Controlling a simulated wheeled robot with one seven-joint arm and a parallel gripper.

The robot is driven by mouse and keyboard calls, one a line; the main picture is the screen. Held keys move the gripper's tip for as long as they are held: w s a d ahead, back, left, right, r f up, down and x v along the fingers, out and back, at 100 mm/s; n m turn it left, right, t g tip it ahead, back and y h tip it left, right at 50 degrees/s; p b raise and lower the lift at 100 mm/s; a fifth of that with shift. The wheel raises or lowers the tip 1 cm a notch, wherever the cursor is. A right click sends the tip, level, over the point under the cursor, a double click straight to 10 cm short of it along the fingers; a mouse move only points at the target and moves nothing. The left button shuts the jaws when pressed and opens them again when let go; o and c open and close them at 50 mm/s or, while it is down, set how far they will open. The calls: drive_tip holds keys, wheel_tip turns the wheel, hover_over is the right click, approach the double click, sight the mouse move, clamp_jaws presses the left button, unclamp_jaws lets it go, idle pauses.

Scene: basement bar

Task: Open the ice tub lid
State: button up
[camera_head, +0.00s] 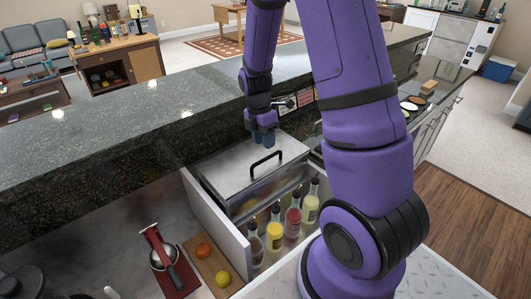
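The ice tub (262,190) is a steel box set into the bar unit below the dark counter. Its flat steel lid (228,165) lies closed on top. A black bar handle (265,163) stands up from the lid. My gripper (263,142) points down over the far edge of the lid, behind the handle in the picture. It appears apart from the handle. The fingers are small and dark here, so the gap between them and any contact with the lid are unclear.
Several bottles (275,237) stand in a rack in front of the tub. A dark stone counter (110,135) runs behind it. A red citrus press (165,258) and a board (207,265) with an orange and a lemon sit at lower left.

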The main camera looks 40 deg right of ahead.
drive_tip(key=shift+s+f, duration=0.25)
drive_tip(key=shift+f, duration=0.95)
drive_tip(key=shift+s+f, duration=0.2)
drive_tip(key=shift+f, duration=0.95)
clamp_jaws()
